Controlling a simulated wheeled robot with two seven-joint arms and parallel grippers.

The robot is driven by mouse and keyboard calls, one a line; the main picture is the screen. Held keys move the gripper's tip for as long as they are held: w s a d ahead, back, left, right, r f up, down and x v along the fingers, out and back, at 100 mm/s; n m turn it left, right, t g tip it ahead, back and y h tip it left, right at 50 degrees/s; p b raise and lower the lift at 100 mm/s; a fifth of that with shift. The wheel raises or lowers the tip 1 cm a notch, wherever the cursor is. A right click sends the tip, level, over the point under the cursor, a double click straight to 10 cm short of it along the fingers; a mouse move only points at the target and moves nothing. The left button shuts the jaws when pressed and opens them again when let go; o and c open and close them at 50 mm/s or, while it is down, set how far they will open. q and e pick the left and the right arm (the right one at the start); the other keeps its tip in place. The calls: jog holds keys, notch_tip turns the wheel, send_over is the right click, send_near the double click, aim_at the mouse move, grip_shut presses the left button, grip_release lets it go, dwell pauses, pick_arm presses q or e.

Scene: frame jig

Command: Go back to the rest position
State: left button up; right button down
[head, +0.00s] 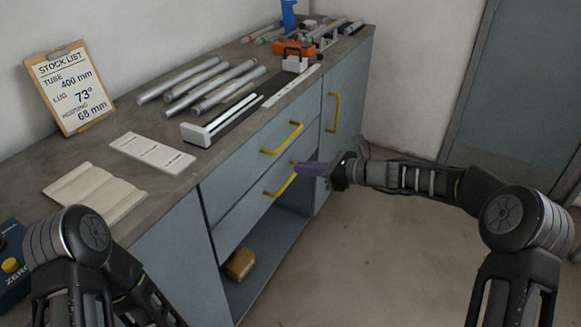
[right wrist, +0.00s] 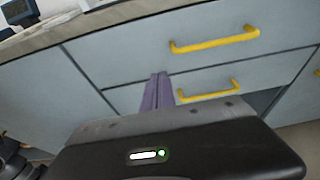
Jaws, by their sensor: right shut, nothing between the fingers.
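My right gripper (head: 298,169) reaches in from the right in the head view, in front of the yellow drawer handles of the workbench. Its purple fingers are shut with nothing between them. In the right wrist view the closed fingers (right wrist: 158,92) point toward the drawer fronts, just left of the lower yellow handle (right wrist: 208,91). I cannot tell whether they touch the bench. My left arm shows at the lower left of the head view, but its gripper is out of view.
The grey workbench (head: 165,189) carries metal tubes (head: 182,80), a stock list clipboard (head: 70,88), pale plates (head: 95,190) and a measuring jig (head: 240,112). A brown block (head: 240,264) lies on the lower open shelf. The floor (head: 380,260) right of the bench is clear.

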jog(key=shift+s+d, duration=0.15)
jog(key=shift+d, duration=0.05)
dwell(0.4)
notch_tip(320, 180, down, 11)
jog(key=s+d+n+g+h, duration=0.1)
jog(key=s+d+n+h, duration=0.2)
jog(key=n+h, duration=0.15)
jog(key=s+f+n+g+h+p, duration=0.35)
jog(key=s+f+n, duration=0.55)
jog(key=s+f, duration=0.5)
jog(key=s+a+f+n+g+p, duration=0.1)
jog(key=s+n, duration=0.3)
jog(key=s, duration=0.8)
jog(key=s+a+n+g+p, duration=0.1)
jog(key=s+a+n+p, duration=0.2)
jog(key=s, duration=1)
jog(key=shift+a+f+n, duration=0.2)
jog(key=shift+f+n, duration=0.15)
jog(key=shift+n, duration=0.7)
